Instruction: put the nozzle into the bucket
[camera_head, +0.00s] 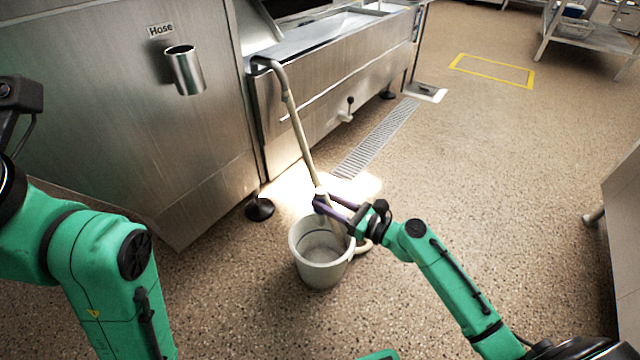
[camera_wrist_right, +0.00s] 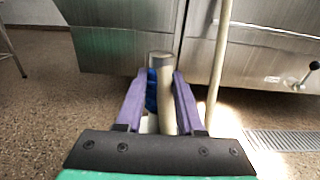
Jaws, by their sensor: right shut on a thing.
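The nozzle (camera_wrist_right: 163,100), a pale beige tube with a grey end, stands between the purple fingers of my right gripper (camera_head: 322,203); a blue part shows beside it in the right wrist view. My right gripper (camera_wrist_right: 158,100) is shut on it, above the rim of the bucket. The light grey bucket (camera_head: 318,272) stands upright on the floor, its opening facing up. The gripper and my wrist hide part of the nozzle and the bucket's right rim. My left arm shows at the left, but its fingers are not in view.
A pale hose (camera_head: 301,135) runs down from a bent pipe on the steel machine (camera_head: 325,100). A metal cup holder (camera_head: 185,70) hangs under a "Hose" label. A machine foot (camera_head: 259,209) stands left of the bucket. A floor grate (camera_head: 375,140) lies behind.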

